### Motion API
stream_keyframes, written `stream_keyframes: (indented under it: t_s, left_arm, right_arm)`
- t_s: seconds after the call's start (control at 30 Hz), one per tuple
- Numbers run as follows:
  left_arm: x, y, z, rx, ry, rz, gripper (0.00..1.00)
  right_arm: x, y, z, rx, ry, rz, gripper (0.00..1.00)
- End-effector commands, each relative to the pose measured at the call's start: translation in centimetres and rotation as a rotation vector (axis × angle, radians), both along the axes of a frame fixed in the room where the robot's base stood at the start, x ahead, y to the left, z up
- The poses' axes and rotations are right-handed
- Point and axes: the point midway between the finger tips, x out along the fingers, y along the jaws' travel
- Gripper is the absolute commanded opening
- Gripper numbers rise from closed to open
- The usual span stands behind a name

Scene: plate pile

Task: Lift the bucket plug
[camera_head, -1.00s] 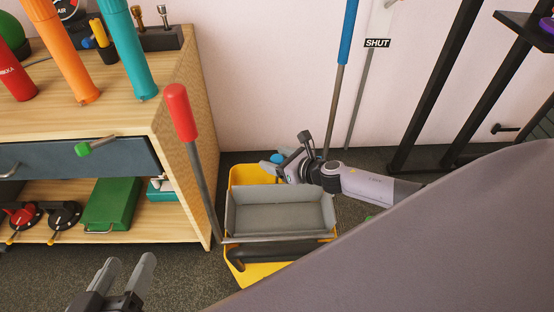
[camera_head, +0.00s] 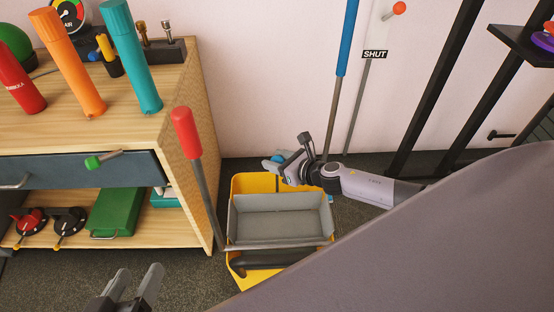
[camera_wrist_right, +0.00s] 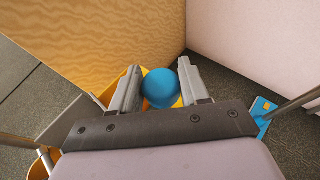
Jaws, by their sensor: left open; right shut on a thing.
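The bucket is yellow (camera_head: 244,186) with a grey basin (camera_head: 278,219) set in it and a red-handled lever (camera_head: 182,120) at its left. It stands on the floor beside the wooden shelf. The blue ball-shaped plug knob (camera_wrist_right: 160,88) sits between the fingers of my right gripper (camera_wrist_right: 162,85) in the right wrist view, which is shut on it. In the head view my right gripper (camera_head: 285,168) is at the bucket's back edge, and the knob is mostly hidden there. My left gripper (camera_head: 138,280) is open and empty at the bottom left, apart from the bucket.
The wooden shelf (camera_head: 185,170) stands close left of the bucket. A blue-handled pole (camera_head: 347,38) leans at the wall behind my right arm. A black stand (camera_head: 440,85) is at the right. A grey surface (camera_head: 440,245) covers the lower right. Floor is clear at lower left.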

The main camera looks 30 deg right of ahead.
Motion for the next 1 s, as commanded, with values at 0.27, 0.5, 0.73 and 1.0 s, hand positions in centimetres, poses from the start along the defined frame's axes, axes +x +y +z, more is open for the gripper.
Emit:
stream_keyframes:
  t_s: [0.27,0.5,0.73,1.0]
  left_arm:
    - [0.1,0.0,0.0,0.0,0.004,0.0,0.59]
    - [0.1,0.0,0.1,0.0,0.002,0.0,0.59]
    - [0.1,0.0,0.3,0.002,-0.002,0.0,0.59]
    - [0.3,0.6,1.4,0.048,-0.022,0.013,0.59]
  right_arm:
    - [0.1,0.0,0.5,0.001,-0.006,0.001,0.0]
    - [0.1,0.0,0.4,0.001,-0.005,0.0,0.67]
    - [-0.2,-0.1,0.4,0.001,-0.002,0.0,0.67]
    - [-3.1,-1.2,1.7,-0.001,0.0,0.001,0.67]
